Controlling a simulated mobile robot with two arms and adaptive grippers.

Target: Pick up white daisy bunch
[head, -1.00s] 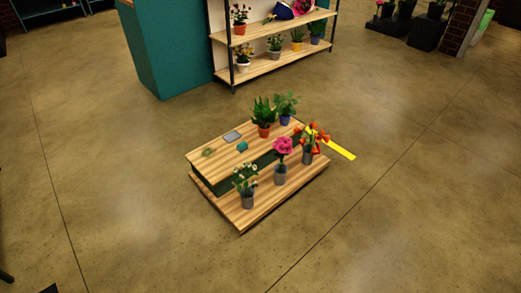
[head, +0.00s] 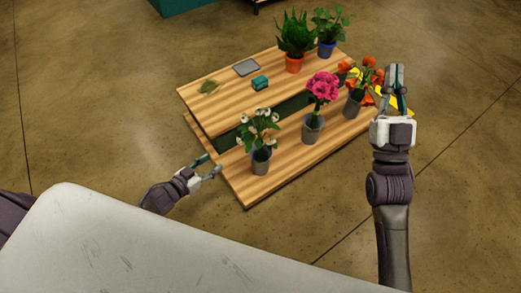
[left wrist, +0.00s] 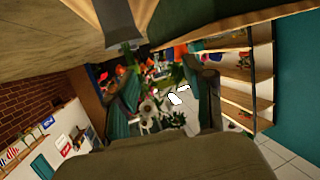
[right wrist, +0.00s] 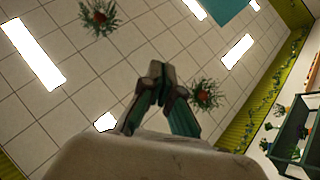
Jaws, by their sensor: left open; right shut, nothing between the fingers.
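The white daisy bunch (head: 258,130) stands upright in a grey pot (head: 261,161) on the near left end of the lower wooden shelf. My left gripper (head: 207,166) is open, low and to the left of the pot, apart from it. In the left wrist view white blooms (left wrist: 150,108) show between the open fingers (left wrist: 165,95), with the view tilted. My right gripper (head: 395,72) is shut and empty, pointing up at the right of the stand. The right wrist view shows its fingers (right wrist: 160,90) together against the ceiling.
Pink flowers (head: 323,88) and orange-red flowers (head: 362,82) stand in grey pots along the same shelf. The upper shelf (head: 225,97) holds a teal box (head: 260,83), a grey tablet (head: 247,68) and two potted plants.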

